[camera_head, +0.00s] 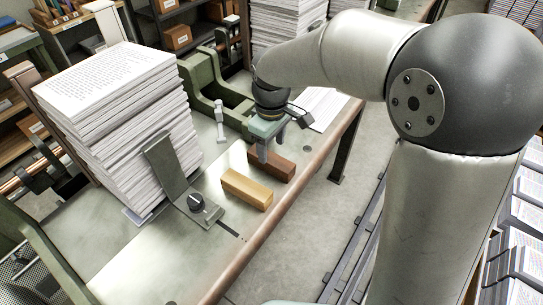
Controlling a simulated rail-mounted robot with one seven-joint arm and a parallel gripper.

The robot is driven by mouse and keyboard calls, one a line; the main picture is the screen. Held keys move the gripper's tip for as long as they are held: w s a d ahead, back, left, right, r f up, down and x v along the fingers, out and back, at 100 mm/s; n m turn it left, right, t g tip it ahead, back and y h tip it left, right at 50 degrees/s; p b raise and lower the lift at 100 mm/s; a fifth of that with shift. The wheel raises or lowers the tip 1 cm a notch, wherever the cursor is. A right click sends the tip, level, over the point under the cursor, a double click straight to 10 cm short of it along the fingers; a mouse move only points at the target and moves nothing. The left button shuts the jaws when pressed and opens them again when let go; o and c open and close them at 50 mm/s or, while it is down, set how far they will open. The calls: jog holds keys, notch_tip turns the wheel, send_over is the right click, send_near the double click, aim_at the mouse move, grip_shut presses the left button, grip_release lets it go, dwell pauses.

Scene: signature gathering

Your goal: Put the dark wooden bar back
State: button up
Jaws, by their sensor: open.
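The dark wooden bar (274,165) lies on the metal bench top (150,262), near its right edge. A light wooden bar (246,188) lies just in front of it, roughly parallel. My gripper (265,157) points down over the left part of the dark bar, with its jaws open. A finger overlaps the bar in the picture. I cannot tell whether it touches the bar.
A tall paper stack (120,115) leans against a metal bracket (172,178) with a dark knob. A green machine frame (207,78) and a small upright metal post (219,120) stand behind the bars. Loose sheets (322,108) lie farther back. The front bench is mostly clear.

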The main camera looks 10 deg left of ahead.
aim_at(272, 158)
notch_tip(272, 158, up, 7)
jog(key=shift+f, duration=0.2)
jog(key=s+d+f+m, duration=0.3)
jog(key=s+d+m, duration=0.3)
jog(key=s+d, duration=0.3)
jog(key=s+d+f+m, duration=0.3)
jog(key=s+d+m, duration=0.3)
jog(key=s+d, duration=0.4)
jog(key=shift+d+f+t, duration=0.3)
jog(key=shift+d, duration=0.4)
jog(key=shift+w, duration=0.1)
